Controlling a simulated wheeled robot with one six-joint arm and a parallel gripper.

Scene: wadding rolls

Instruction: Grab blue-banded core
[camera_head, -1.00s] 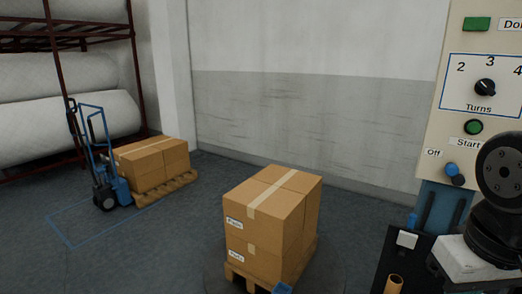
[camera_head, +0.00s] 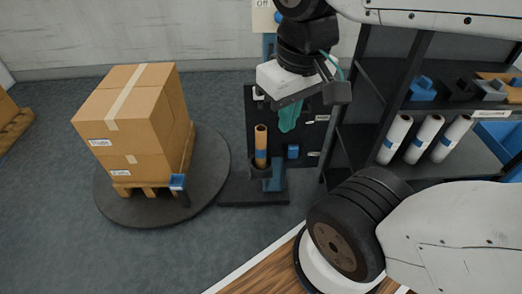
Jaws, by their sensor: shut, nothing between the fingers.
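A brown cardboard core (camera_head: 260,136) with a blue band (camera_head: 260,158) low on it stands upright in a dark holder (camera_head: 260,172) left of centre. My gripper (camera_head: 312,96) is above and to the right of the core, apart from it. It is shut with nothing in it. A teal piece (camera_head: 289,114) shows just below the gripper; I cannot tell what it is or whether it touches the gripper. The core's bottom end is hidden in the holder.
Taped boxes (camera_head: 128,112) on a pallet stand on a round dark turntable (camera_head: 212,172) to the left. A dark shelf (camera_head: 468,158) with several white rolls (camera_head: 395,138) is at right. A wooden surface (camera_head: 258,276) lies in front. Grey floor is clear at lower left.

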